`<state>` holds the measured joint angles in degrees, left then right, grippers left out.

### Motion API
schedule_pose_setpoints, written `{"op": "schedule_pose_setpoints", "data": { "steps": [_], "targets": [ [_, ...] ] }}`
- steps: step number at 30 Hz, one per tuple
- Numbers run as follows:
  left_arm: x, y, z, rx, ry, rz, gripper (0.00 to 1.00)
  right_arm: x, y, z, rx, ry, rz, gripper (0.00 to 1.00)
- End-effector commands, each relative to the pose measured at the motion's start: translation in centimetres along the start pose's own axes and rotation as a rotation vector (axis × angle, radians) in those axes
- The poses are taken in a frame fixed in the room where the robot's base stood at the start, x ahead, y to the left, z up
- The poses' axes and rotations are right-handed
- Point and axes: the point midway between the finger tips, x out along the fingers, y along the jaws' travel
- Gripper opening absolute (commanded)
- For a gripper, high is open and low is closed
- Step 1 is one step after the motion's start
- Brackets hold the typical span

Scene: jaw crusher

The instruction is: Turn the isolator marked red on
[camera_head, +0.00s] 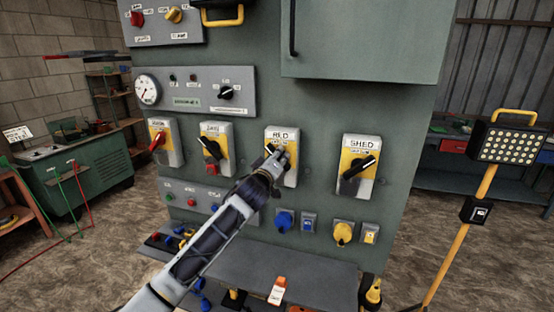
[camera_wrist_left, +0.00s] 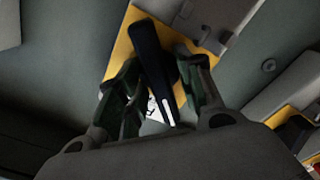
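The isolator labelled RED (camera_head: 291,174) is a grey box with a yellow plate on the green cabinet front, third from the left in its row. My left gripper (camera_head: 272,164) is in front of it and partly hides its black handle. In the left wrist view the black handle (camera_wrist_left: 152,60) stands between the two fingers of my left gripper (camera_wrist_left: 166,68), tilted in the picture. The fingers are apart, with a gap visible on the right side of the handle; contact on the left side is unclear. My right gripper is not in view.
Similar isolators flank it: SHED (camera_head: 358,166) on the right, with a black handle, and two on the left (camera_head: 213,146) (camera_head: 164,141). Blue (camera_head: 284,221) and yellow (camera_head: 343,233) sockets sit below. A grey shelf (camera_head: 300,272) juts out lower down. A work light (camera_head: 507,144) stands right.

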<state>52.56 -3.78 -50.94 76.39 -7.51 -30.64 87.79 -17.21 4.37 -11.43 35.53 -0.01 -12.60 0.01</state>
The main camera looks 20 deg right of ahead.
Motion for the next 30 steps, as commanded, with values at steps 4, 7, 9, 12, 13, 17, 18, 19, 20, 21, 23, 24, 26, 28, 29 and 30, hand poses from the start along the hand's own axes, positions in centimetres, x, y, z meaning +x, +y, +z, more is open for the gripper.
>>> {"op": "schedule_pose_setpoints", "data": {
  "steps": [4, 7, 9, 12, 13, 17, 18, 19, 20, 21, 23, 24, 26, 28, 29, 30],
  "targets": [
    [-0.01, -0.01, 0.00, 0.000, 0.000, 0.000, 0.14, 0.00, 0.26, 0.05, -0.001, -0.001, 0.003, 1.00],
    [-0.01, -0.01, 0.00, 0.000, 0.000, 0.000, 0.01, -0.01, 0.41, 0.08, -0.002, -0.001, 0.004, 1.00],
    [-0.01, -0.02, 0.01, 0.000, 0.000, 0.000, 0.00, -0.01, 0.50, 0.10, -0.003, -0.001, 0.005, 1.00],
    [-0.01, -0.03, 0.01, 0.001, 0.000, 0.000, 0.00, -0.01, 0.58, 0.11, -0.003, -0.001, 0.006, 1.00],
    [-0.01, -0.04, 0.01, 0.001, 0.000, 0.000, 0.00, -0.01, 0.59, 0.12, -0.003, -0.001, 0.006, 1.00],
    [-0.01, -0.04, 0.01, 0.009, 0.000, -0.001, 0.00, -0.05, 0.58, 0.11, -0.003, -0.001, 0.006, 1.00],
    [-0.01, -0.04, 0.02, 0.013, 0.000, -0.001, 0.00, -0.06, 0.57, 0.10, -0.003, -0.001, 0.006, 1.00],
    [-0.01, -0.05, 0.02, 0.018, 0.000, -0.001, 0.00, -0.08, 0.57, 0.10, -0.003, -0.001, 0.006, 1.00],
    [-0.01, -0.05, 0.03, 0.023, 0.000, -0.001, 0.00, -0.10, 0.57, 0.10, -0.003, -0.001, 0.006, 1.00],
    [-0.01, -0.05, 0.04, 0.030, -0.001, -0.001, 0.00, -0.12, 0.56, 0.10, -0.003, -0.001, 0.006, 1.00],
    [-0.01, -0.05, 0.06, 0.045, -0.001, -0.001, 0.00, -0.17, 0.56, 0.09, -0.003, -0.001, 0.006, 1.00],
    [-0.01, -0.05, 0.08, 0.056, -0.001, -0.001, 0.00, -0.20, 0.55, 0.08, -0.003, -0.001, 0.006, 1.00],
    [-0.01, -0.05, 0.08, 0.076, -0.001, -0.001, 0.00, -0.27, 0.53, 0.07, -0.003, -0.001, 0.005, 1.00],
    [-0.01, -0.06, 0.04, 0.102, -0.001, -0.001, 0.00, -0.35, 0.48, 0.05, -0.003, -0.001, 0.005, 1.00],
    [-0.01, -0.07, 0.02, 0.115, -0.001, -0.001, 0.00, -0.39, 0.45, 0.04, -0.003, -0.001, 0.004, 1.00],
    [-0.01, -0.08, 0.01, 0.133, -0.001, -0.002, 0.00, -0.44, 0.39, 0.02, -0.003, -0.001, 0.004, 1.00]
  ]
}}
